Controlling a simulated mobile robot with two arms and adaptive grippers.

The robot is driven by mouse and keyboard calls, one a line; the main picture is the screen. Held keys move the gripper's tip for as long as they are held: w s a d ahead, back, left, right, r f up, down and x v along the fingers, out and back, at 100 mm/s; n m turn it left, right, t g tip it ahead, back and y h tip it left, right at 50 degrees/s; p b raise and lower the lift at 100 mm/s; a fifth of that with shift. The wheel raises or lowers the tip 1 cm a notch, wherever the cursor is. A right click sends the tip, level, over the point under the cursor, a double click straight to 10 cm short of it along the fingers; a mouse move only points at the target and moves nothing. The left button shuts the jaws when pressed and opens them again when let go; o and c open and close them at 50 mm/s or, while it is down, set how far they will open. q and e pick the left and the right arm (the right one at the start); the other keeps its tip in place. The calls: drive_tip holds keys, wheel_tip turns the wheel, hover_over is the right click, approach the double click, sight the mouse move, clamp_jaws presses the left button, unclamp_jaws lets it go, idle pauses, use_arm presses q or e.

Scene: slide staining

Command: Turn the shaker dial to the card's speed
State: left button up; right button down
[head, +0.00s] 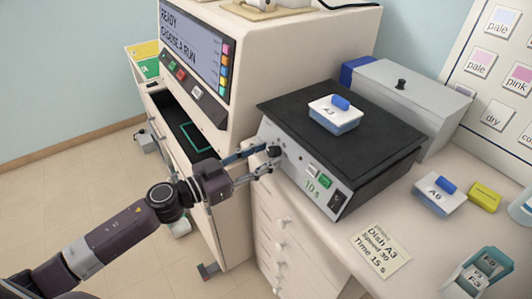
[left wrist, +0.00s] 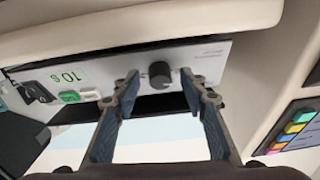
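The shaker (head: 283,148) stands on the bench with a black top plate, and dish A3 (head: 335,113) sits on that plate. Its black dial (left wrist: 160,75) is on the front panel, between the two fingertips of my left gripper (left wrist: 160,86), with a visible gap on each side. My left gripper (head: 268,161) is open at the panel in the head view. The panel's readout (left wrist: 73,76) shows 10 s. The card (head: 380,248) on the bench reads Dish A3, Speed 30, Time 15 s. The dial's setting is too small to read. My right gripper is out of view.
A large machine (head: 240,60) with a screen reading READY, CHOOSE A RUN stands left of the shaker. A grey lidded box (head: 410,90) is behind it. Dish A6 (head: 438,196), a yellow block (head: 484,197) and a teal rack (head: 478,272) are at the right.

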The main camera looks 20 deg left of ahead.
use_arm(q)
drive_tip(key=shift+w+d, duration=0.25)
drive_tip(key=shift+w, duration=0.1)
clamp_jaws()
